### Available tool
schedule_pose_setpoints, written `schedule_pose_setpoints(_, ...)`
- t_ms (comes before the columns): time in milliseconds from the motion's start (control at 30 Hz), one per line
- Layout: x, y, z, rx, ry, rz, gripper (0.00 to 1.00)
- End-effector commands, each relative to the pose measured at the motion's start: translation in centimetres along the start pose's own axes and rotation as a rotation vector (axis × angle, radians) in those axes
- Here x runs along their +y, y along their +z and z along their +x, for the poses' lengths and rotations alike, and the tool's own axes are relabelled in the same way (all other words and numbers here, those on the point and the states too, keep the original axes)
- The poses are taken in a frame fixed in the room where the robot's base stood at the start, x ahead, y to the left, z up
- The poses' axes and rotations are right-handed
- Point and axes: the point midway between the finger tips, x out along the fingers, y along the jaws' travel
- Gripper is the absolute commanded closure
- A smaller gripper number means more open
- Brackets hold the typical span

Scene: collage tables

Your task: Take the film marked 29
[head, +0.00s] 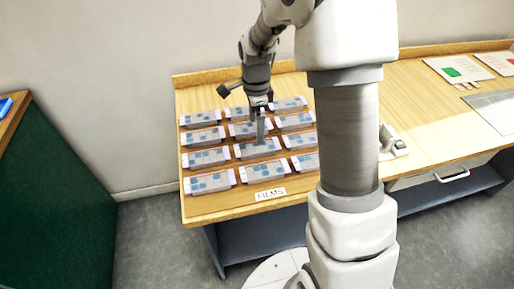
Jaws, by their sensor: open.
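Several films lie flat in a grid of three columns on the wooden table. Each is a grey strip with blue squares and pale ends; any numbers are too small to read, so I cannot tell which is marked 29. My gripper (261,138) is open and points down over the middle column, at the film in the third row (246,152). I cannot tell whether it touches that film. It partly hides the middle-column film in the second row (241,130). My arm hides part of the right column's nearest film (303,163).
A label reading FILMS (270,195) lies at the table's (222,207) front edge. A small grey device (392,142) stands right of my arm. Cards with green and red patches (459,69) lie at the back right. A green-sided cabinet (60,190) stands at left.

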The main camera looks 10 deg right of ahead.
Motion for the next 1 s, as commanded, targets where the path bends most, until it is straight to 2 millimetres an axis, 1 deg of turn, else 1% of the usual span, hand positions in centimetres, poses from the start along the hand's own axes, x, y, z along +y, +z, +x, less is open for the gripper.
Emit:
schedule_pose_setpoints(33, 0.0, 0.0, 0.8, 0.000, 0.002, 0.000, 0.00)
schedule_pose_setpoints(267, 0.0, 0.0, 2.3, -0.001, 0.000, -0.001, 0.00)
schedule_pose_setpoints(400, 0.1, -0.3, 4.5, 0.000, 0.003, 0.001, 0.00)
schedule_pose_setpoints(533, 0.1, -0.3, 6.2, -0.001, 0.003, -0.001, 0.00)
schedule_pose_setpoints(667, 0.0, -0.3, 6.8, 0.000, -0.001, -0.002, 0.00)
schedule_pose_setpoints(867, 0.0, -0.3, 6.8, 0.000, -0.001, -0.001, 0.00)
schedule_pose_setpoints(967, 0.0, -0.3, 6.8, 0.000, -0.001, -0.001, 0.16)
schedule_pose_setpoints(1000, 0.0, -0.3, 6.8, 0.000, -0.001, -0.001, 0.23)
